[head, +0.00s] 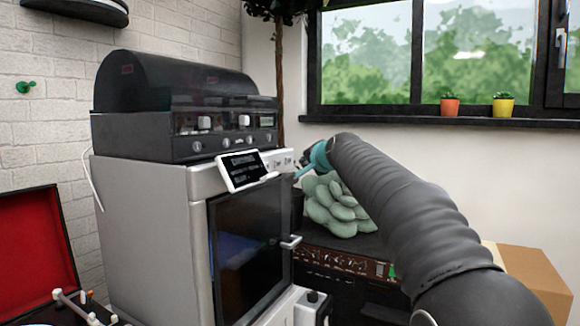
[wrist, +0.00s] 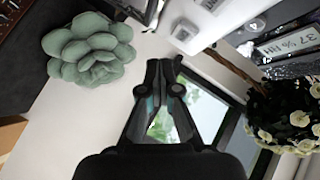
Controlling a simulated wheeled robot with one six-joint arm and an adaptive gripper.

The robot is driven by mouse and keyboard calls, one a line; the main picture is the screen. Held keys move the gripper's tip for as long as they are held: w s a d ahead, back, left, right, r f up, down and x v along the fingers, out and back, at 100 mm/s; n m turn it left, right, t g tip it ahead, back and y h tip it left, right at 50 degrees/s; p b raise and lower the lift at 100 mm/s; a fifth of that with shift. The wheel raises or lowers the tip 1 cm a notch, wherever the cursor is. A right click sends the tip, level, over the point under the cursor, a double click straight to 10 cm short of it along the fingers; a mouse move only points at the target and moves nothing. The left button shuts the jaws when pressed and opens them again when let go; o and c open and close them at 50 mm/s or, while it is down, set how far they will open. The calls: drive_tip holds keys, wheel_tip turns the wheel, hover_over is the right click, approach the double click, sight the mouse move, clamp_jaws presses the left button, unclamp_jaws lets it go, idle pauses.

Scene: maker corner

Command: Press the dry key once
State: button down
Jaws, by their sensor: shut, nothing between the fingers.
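A white front strip with small dark-labelled keys (head: 280,162) runs along the top of the tall grey cabinet (head: 150,220), right of a tilted display (head: 243,170). The labels are too small to read, so I cannot tell which is the dry key. My gripper (head: 299,172) is at the strip's right end, its teal part beside it; I cannot tell if it touches. In the wrist view my gripper (wrist: 165,66) has its fingers together and empty.
A black domed machine (head: 185,95) stands on the cabinet. A green succulent-like cushion (head: 336,205) sits below my arm, and shows in the wrist view (wrist: 88,48). A cardboard box (head: 535,275) is at lower right. A readout showing 37% RH (wrist: 290,42) is at upper right.

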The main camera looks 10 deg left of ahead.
drive_tip(key=shift+s+d+b, duration=0.25)
drive_tip(key=shift+d+b, duration=0.1)
drive_tip(key=shift+d, duration=0.3)
drive_tip(key=shift+s+d+b, duration=0.25)
drive_tip(key=shift+d+b, duration=0.15)
drive_tip(key=shift+d, duration=0.2)
drive_tip(key=shift+s+d+b, duration=0.25)
drive_tip(key=shift+d+b, duration=0.1)
drive_tip(key=shift+d, duration=0.3)
wheel_tip(320, 180, down, 12)
drive_tip(key=s+n+g+h, duration=0.1)
drive_tip(key=s+n+g, duration=0.1)
drive_tip(key=n+g, duration=0.1)
drive_tip(key=s+d+f+n+g+h+p, duration=0.25)
drive_tip(key=s+d+f, duration=0.25)
drive_tip(key=s+f, duration=0.4)
drive_tip(key=s+d+f+n+g+h+p, duration=0.15)
drive_tip(key=s+d, duration=0.25)
drive_tip(key=s, duration=0.6)
drive_tip(key=s+d+f+m+g+p, duration=0.1)
drive_tip(key=s+d+f+p, duration=0.3)
drive_tip(key=s, duration=0.7)
drive_tip(key=s+d+f+n+g+h+b, duration=0.15)
drive_tip(key=s+d, duration=0.35)
drive_tip(key=s, duration=0.5)
drive_tip(key=s+d+r+m+t+p, duration=0.1)
drive_tip(key=s+d+r+p, duration=0.1)
drive_tip(key=s, duration=0.4)
drive_tip(key=shift+r+p, duration=0.8)
drive_tip(key=shift+p, duration=0.05)
